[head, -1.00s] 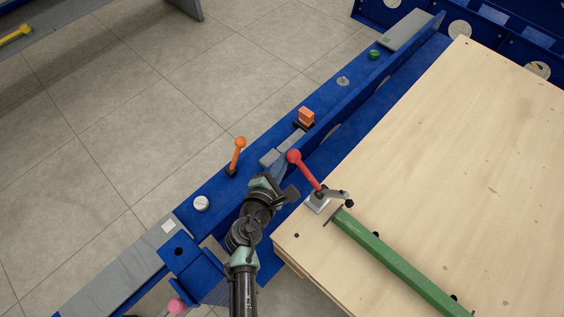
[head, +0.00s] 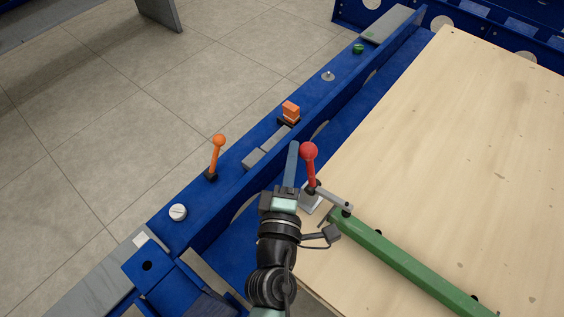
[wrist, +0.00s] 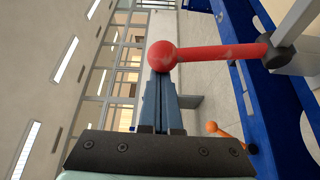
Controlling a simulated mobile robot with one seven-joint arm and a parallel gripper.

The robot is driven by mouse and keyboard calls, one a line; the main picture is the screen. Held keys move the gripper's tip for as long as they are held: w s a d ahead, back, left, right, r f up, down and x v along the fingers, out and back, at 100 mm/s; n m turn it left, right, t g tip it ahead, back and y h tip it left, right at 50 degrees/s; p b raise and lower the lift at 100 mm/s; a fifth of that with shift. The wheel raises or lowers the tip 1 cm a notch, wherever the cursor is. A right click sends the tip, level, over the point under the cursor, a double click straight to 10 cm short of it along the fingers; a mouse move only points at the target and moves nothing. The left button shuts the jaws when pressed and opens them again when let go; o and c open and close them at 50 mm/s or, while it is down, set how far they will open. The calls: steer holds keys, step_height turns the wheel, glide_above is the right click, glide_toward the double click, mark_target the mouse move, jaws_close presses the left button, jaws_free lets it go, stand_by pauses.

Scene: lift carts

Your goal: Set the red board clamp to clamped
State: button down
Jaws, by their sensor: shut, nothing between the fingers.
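The red board clamp (head: 311,170) sits at the near-left corner of the wooden board (head: 450,140), beside a green bar (head: 400,258). Its red lever with a ball knob stands nearly upright in the head view, and its metal arm reaches right toward the bar's end. My gripper (head: 293,146) is shut and empty, just left of the lever, with its fingertips level with the knob. In the wrist view the red knob (wrist: 162,56) is right at the tips of my shut fingers (wrist: 157,76); whether they touch I cannot tell.
A blue rail runs along the board's left side. It carries an orange lever (head: 216,155), an orange block (head: 290,110), a white round knob (head: 178,212) and a green knob (head: 358,48). Open tiled floor (head: 110,110) lies to the left.

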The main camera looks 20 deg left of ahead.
steer(key=shift+s+d+r+m+t+b, duration=0.1)
steer(key=shift+s+d+m+t+b, duration=0.15)
steer(key=shift+d+m+b, duration=0.4)
steer(key=shift+s+d+r+m+t+b, duration=0.1)
steer(key=shift+d+m+t+b, duration=0.25)
steer(key=shift+d+b, duration=0.35)
steer(key=shift+a, duration=0.15)
